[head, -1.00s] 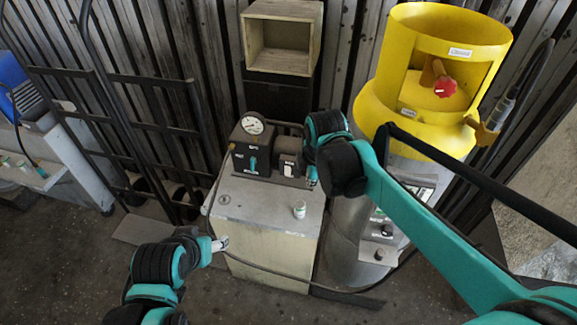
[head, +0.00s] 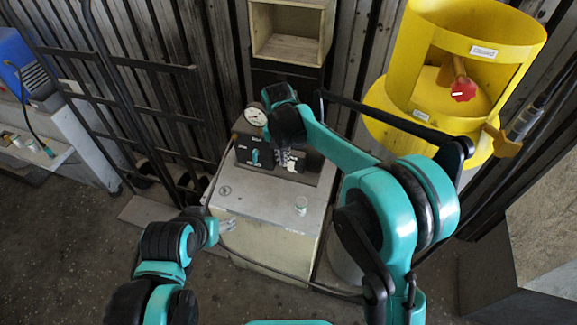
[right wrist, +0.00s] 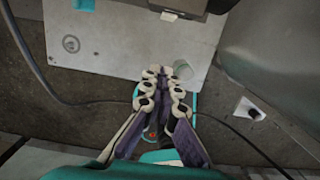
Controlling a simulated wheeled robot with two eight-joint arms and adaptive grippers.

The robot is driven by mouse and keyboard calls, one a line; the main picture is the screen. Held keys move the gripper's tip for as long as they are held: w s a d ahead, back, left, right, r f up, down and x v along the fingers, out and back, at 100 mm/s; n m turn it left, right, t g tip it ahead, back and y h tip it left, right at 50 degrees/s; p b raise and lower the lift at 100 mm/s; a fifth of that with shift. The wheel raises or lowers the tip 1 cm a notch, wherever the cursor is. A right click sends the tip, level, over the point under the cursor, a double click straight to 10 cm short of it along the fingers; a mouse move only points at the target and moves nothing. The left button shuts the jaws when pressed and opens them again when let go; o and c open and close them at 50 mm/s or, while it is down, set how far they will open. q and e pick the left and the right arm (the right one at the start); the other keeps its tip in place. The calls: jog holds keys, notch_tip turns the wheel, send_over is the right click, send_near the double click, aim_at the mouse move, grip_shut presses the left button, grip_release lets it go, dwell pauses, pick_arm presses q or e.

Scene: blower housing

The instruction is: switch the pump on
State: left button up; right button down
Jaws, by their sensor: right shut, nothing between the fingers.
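My right gripper (head: 290,162) is in front of the box's right part and hides the pale switch there. In the right wrist view its fingers (right wrist: 165,80) are together and empty, over the cabinet top. A pale tab (right wrist: 168,16) shows on the box edge ahead of them; contact is not visible. My left gripper (head: 228,226) is by the cabinet's left front edge, its jaws unclear.
A black hand truck (head: 150,100) stands left. A dark hose (head: 285,278) runs across the cabinet front.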

aim_at(291, 165)
jog(key=w+d+f+b, duration=0.1)
jog(key=w+f+b, duration=0.4)
jog(key=f, duration=0.5)
jog(key=shift+d+f, duration=0.15)
jog(key=shift+d, duration=0.15)
